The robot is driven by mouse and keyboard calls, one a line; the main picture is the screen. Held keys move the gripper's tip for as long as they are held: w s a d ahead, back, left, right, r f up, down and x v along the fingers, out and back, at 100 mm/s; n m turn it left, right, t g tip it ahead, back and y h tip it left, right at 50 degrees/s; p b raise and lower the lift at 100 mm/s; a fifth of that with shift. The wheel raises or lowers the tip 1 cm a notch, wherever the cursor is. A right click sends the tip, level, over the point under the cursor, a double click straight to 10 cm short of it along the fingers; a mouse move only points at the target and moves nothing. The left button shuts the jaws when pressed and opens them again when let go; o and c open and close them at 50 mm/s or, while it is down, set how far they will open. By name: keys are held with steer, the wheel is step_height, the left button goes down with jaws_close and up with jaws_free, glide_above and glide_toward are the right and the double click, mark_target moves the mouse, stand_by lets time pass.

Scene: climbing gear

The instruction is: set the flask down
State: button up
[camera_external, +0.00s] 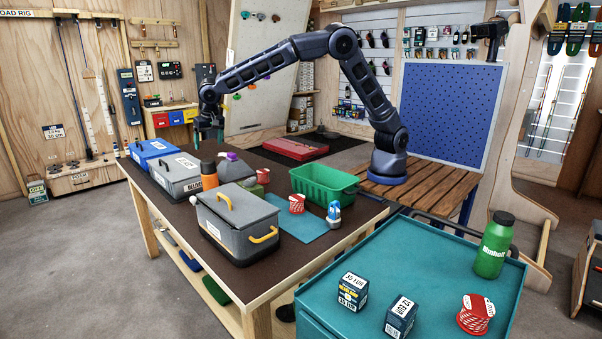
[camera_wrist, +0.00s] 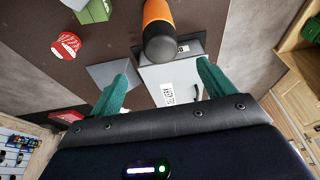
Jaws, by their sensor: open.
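An orange flask (camera_external: 208,170) with a pale label stands on the dark workbench among the boxes, its lower part partly hidden by the front grey box. In the wrist view the orange-and-black flask (camera_wrist: 158,20) is beyond the fingertips, apart from them. My gripper (camera_external: 210,125) is above the bench's far left part, higher than the orange flask. In the wrist view my gripper (camera_wrist: 164,75) has its two green fingers spread, with nothing held between them. A green flask (camera_external: 492,246) with a black cap stands upright on the teal cart at the right.
A grey box (camera_external: 178,178), a blue box (camera_external: 150,150) and a large grey box with yellow handles (camera_external: 235,225) crowd the workbench (camera_external: 285,277). A green crate (camera_external: 325,183) stands near my arm's base. Small boxes and a red-white roll (camera_external: 475,314) sit on the cart (camera_external: 430,265).

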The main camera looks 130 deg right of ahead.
steer(key=s+a+r+n+t+y, duration=0.15)
steer(key=s+a+r+n, duration=0.25)
steer(key=s+a+r, duration=0.65)
steer(key=s+a+r+n+t+y, duration=0.15)
steer(key=s+a+r+n, duration=0.45)
steer(key=s+a, duration=0.75)
steer(key=s+a+f+n, duration=0.1)
steer(key=s+a+n, duration=0.3)
steer(key=s+a, duration=0.5)
steer(key=s+a+f+n+t, duration=0.1)
steer(key=s+a+f+n, duration=0.1)
steer(key=s+a, duration=0.6)
steer(key=shift+s+a+f+n+t, duration=0.35)
steer(key=shift+s+n, duration=0.55)
steer(key=shift+s, duration=2.85)
